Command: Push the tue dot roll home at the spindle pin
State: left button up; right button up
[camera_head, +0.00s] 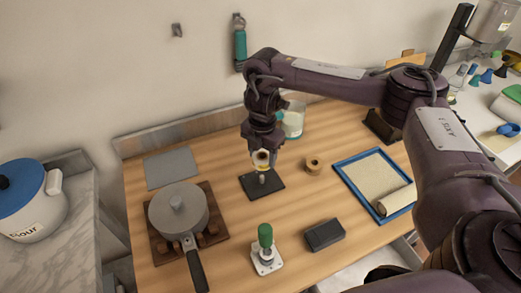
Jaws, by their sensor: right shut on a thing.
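My right gripper (263,148) points down over the middle of the table and is shut on a small roll (261,159) with a pale rim, a dark centre and some yellow at its lower edge. I take it to be the tue dot roll, but its label is too small to read. The short grey spindle pin (262,179) stands upright on a dark square base (273,187) just below the roll. Whether the roll touches the pin's tip is too small to tell. My left gripper is not in view.
A tan roll (313,165) lies right of the base. A lidded pan (178,211) stands at left, a green-handled tool (266,249) and a dark block (324,235) in front. A blue-rimmed tray (353,186) is at right, a glass jar (293,120) behind the gripper.

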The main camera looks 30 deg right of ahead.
jog(key=shift+w+f, duration=0.15)
jog(key=shift+f, duration=0.35)
jog(key=shift+f+b, duration=0.45)
jog(key=shift+f, duration=0.2)
jog(key=shift+f+b, duration=0.55)
jog(key=shift+f, duration=0.55)
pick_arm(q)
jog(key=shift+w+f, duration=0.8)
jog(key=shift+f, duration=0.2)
pick_arm(e)
jog(key=shift+f, duration=0.1)
jog(key=shift+f, duration=0.35)
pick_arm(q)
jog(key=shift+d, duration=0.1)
